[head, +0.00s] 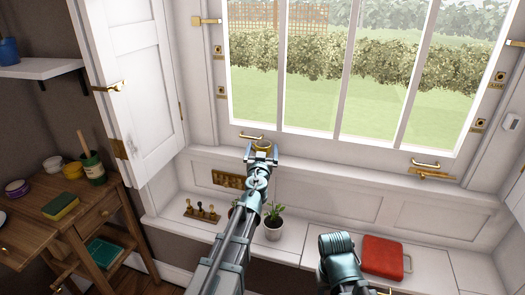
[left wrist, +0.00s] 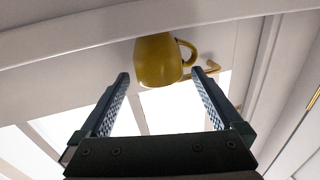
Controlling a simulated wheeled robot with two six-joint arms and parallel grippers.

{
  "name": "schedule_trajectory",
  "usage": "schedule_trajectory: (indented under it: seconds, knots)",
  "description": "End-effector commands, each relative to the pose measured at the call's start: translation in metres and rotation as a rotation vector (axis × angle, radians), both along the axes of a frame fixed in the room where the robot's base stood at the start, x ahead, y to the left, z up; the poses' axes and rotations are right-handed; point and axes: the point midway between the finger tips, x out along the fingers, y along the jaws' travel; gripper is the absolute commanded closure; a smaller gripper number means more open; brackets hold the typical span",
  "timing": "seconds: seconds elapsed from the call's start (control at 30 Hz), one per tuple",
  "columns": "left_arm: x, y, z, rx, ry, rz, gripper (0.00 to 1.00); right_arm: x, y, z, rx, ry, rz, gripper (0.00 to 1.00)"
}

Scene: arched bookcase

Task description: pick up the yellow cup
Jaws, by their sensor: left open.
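The yellow cup (head: 262,144) stands on the window sill and is partly hidden behind my left gripper (head: 262,154) in the head view. In the left wrist view the cup (left wrist: 158,58) shows with its handle on the right side. My left gripper (left wrist: 164,76) is open, with one finger on either side in front of the cup. The cup lies just ahead of the fingertips, and I cannot tell whether they touch it. Part of my right arm shows at the bottom of the head view, but its gripper fingers do not.
The window sill (head: 330,162) runs below a tall window. A potted plant (head: 273,226), a brass hook rack (head: 202,212) and a red box (head: 383,256) are on the lower white bench. A wooden side table (head: 98,203) with a sponge and pots stands left.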

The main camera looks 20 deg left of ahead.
Motion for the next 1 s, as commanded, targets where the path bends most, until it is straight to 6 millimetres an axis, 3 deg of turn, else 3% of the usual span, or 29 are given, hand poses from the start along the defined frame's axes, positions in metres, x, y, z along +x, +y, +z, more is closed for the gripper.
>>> schedule_trajectory:
  seconds: [0.07, 0.5, 1.0]
  knots:
    - [-0.0003, -0.0002, 0.0000, 0.000, 0.000, 0.000, 0.05, 0.0000, 0.0000, 0.0000, 0.000, 0.000, 0.000, 0.50]
    - [-0.0003, -0.0004, 0.0000, 0.000, 0.000, 0.000, 0.84, 0.0000, 0.0000, 0.0000, 0.000, 0.000, 0.000, 0.50]
    - [-0.0001, -0.0037, 0.0065, 0.000, 0.000, 0.000, 0.84, -0.0001, 0.0002, 0.0065, 0.001, 0.000, 0.000, 0.50]
